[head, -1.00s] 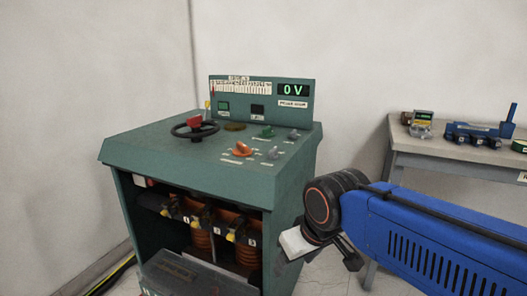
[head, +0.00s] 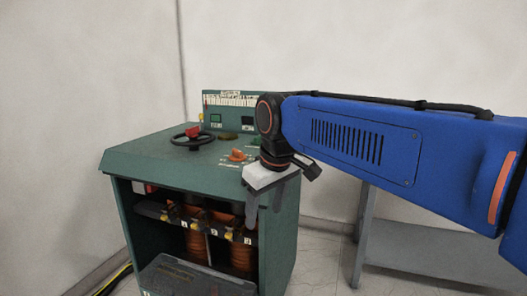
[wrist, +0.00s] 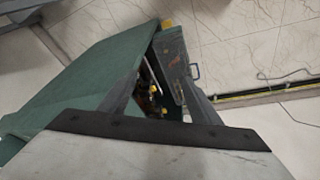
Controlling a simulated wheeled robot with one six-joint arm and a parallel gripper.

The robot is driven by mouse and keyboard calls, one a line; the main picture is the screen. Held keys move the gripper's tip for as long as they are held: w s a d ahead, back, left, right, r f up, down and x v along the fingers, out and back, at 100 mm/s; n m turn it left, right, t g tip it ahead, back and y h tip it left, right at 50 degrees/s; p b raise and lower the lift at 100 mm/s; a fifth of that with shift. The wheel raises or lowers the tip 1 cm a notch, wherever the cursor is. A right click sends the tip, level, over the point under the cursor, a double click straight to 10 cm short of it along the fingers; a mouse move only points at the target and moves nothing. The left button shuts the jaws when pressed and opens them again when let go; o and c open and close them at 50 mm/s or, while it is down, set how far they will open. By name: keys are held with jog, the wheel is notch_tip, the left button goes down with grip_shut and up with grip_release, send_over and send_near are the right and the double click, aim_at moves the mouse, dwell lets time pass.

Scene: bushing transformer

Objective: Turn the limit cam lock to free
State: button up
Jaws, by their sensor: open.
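The green transformer console (head: 145,159) stands at the centre left. On its top is a black handwheel (head: 176,138) with a red piece (head: 194,131) above it. An orange knob (head: 237,155) lies to the right of the wheel. Labels are too small to read, so I cannot tell which control is the limit cam lock. My gripper (head: 264,217) is open and empty, pointing down in front of the console's right front corner. My arm hides the right part of the top and the voltage display. The wrist view shows both fingers (wrist: 163,85) over the console's edge, without the knobs.
The console's open front shows copper coils (head: 197,242) with yellow parts, above a grey lowered panel (head: 185,280). A grey side table (head: 420,248) stands right, mostly behind my arm. Cables (head: 115,280) lie on the floor at left.

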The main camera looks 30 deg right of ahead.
jog(key=w+d+r+n+g, duration=0.1)
jog(key=w+d+r+n, duration=0.1)
jog(key=w+d+r, duration=0.4)
jog(key=w+d+r+n+g, duration=0.1)
jog(key=w+d+r+n, duration=0.15)
jog(key=w+r, duration=0.65)
jog(key=w+d+r+n+g, duration=0.1)
jog(key=w+d+r, duration=0.45)
jog(key=r, duration=0.35)
jog(key=f, duration=1.7)
jog(key=shift+w+a, duration=0.25)
jog(key=shift+w, duration=0.05)
jog(key=c, duration=1)
